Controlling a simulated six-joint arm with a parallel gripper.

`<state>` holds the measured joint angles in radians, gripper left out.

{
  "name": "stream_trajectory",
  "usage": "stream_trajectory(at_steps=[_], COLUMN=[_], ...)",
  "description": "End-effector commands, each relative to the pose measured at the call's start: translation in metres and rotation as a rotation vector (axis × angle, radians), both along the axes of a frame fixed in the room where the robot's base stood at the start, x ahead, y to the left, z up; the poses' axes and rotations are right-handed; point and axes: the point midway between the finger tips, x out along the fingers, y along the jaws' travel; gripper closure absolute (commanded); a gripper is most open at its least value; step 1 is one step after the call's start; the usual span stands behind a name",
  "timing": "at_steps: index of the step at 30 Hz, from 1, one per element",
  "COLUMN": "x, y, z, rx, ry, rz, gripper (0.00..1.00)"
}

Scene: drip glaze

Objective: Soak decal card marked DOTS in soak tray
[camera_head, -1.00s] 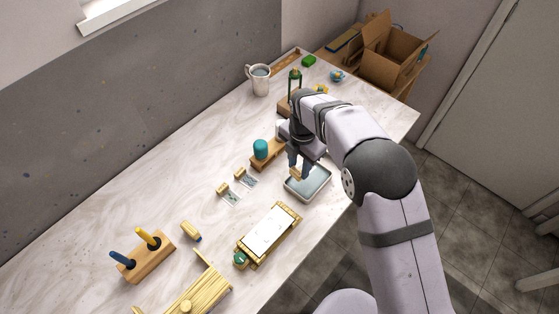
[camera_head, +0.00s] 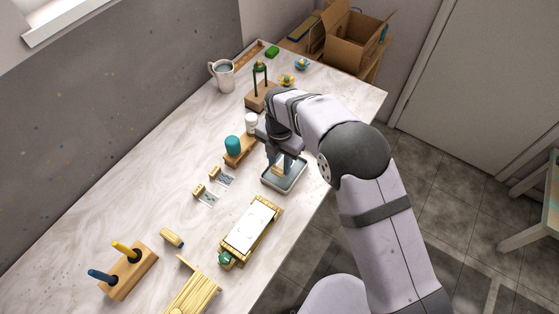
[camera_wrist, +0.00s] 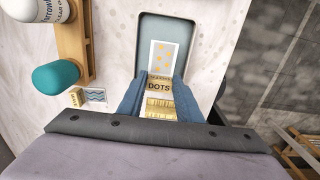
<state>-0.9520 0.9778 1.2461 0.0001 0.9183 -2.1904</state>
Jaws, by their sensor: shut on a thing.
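The soak tray (camera_head: 297,178), grey with a pale rim, stands near the table's front edge; its rim also shows in the wrist view (camera_wrist: 141,30). My gripper (camera_head: 281,168) is over the tray and shut on the wooden tab of the DOTS decal card (camera_wrist: 160,60). The card's pale sheet with yellow-orange dots extends from the fingers over the tray's inside. The label DOTS reads clearly between the fingers. I cannot tell whether the sheet touches the tray bottom.
Two other decal cards (camera_head: 223,180) (camera_head: 207,198) lie left of the tray. A wooden stand with a teal-topped piece (camera_head: 233,146) and a white bottle (camera_head: 251,122) stands behind. A wooden frame with a white sheet (camera_head: 250,226) lies in front. A mug (camera_head: 222,76) is at the back.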

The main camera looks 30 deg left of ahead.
Motion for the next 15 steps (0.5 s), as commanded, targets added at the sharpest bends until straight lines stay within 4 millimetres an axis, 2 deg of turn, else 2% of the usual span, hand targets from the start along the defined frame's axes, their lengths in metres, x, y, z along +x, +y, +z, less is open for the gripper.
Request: stream_trajectory(at_steps=[3,15], x=[0.0,0.0], y=[0.0,0.0], z=[-0.014,-0.044], rx=[0.001,0.0], ry=[0.0,0.0], rz=[0.0,0.0], gripper=[0.89,0.89])
